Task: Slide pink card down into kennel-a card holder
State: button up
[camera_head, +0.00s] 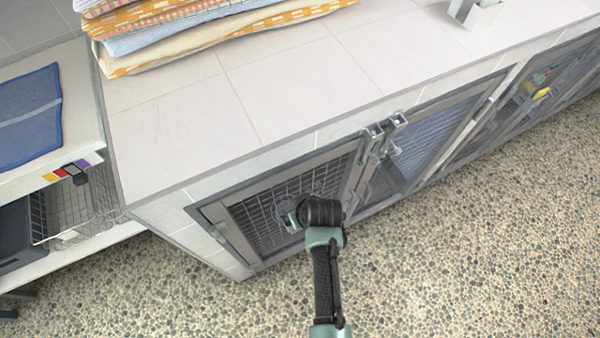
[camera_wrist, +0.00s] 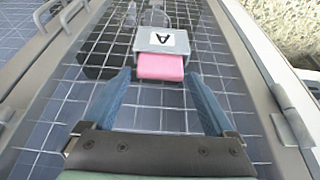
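In the wrist view the pink card (camera_wrist: 160,67) shows as a pink strip right against a small pale holder marked "A" (camera_wrist: 163,41). The holder is on the wire mesh door of the kennel (camera_head: 283,212), and most of the card is hidden by it. My gripper (camera_wrist: 158,92) has its two blue fingers spread apart with nothing between them. The fingertips stop a little short of the pink strip, one to each side. In the head view my arm is in front of the kennel door and hides the holder and card.
A tiled counter (camera_head: 190,120) runs above the kennels, with folded towels (camera_head: 200,30) on it. A second kennel door (camera_head: 425,145) stands to the right, with latches (camera_head: 385,130) between. A shelf with a wire basket (camera_head: 75,210) is at left. The pebbled floor (camera_head: 450,260) is clear.

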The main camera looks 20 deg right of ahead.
jog(key=shift+o, duration=0.4)
jog(key=shift+r, duration=0.1)
jog(key=p+v, duration=0.1)
jog(key=v, duration=1.1)
jog(key=shift+s+r+p, duration=0.25)
jog(key=shift+r+p, duration=0.1)
